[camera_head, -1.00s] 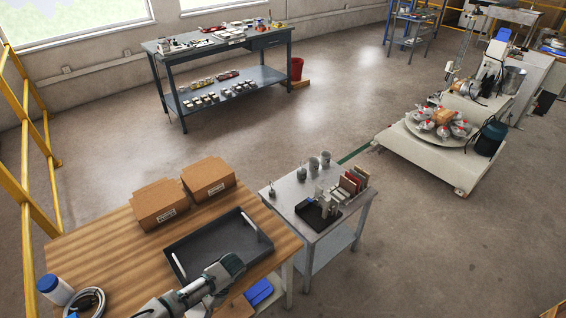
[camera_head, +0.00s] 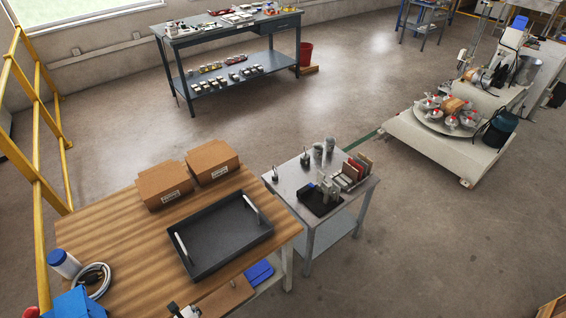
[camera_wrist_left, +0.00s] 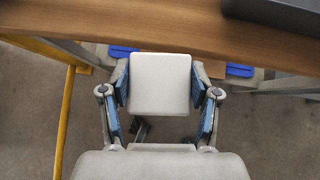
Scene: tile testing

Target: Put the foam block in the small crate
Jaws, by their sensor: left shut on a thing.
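In the left wrist view my left gripper (camera_wrist_left: 160,90) is shut on a pale, nearly square block, the foam block (camera_wrist_left: 160,83), with a finger on each side. The block is in front of the wooden table's edge, apart from the table. In the head view the block cannot be made out. An open, dark, shallow crate (camera_head: 193,272) with two pale handles lies on the wooden table and looks empty. A blue box-like thing (camera_head: 75,304) is cut off at the lower left; I cannot tell which of the two is the small crate. My right gripper is out of view.
Two cardboard boxes (camera_head: 165,185) (camera_head: 212,160) stand behind the dark crate on the wooden table (camera_head: 110,235). A blue-and-white jar (camera_head: 64,263) and a coiled cable (camera_head: 94,279) lie at left. A metal side table (camera_head: 290,178) with tools stands at right.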

